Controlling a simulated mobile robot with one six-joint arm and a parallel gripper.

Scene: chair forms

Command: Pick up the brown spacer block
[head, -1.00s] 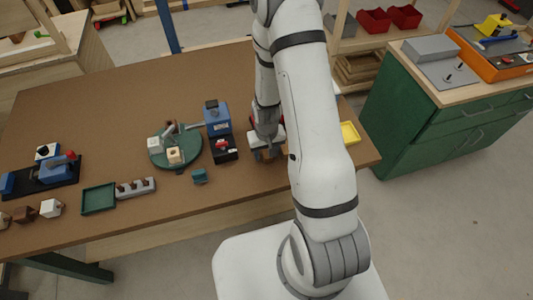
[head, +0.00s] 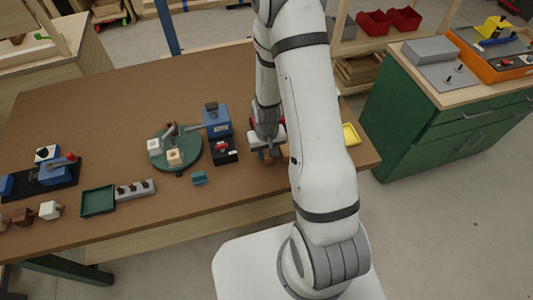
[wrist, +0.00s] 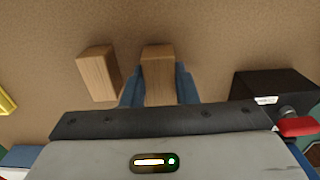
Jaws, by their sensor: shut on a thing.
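The brown spacer block (wrist: 158,66) is between the two blue fingers of my gripper (wrist: 159,88) in the wrist view. The fingers are shut on its sides, and its far end shows past the fingertips. A second, lighter wooden block (wrist: 99,75) lies just left of the fingers, apart from the held one. In the head view my gripper (head: 267,154) is low over the brown table, partly hidden by my arm. The block there is small and mostly covered, so I cannot tell whether it touches the table.
A black box with a red part (wrist: 277,95) is close on the right in the wrist view. In the head view a blue machine (head: 217,121) and a green turntable (head: 190,158) stand left of my gripper. A yellow tray (head: 350,134) is to its right.

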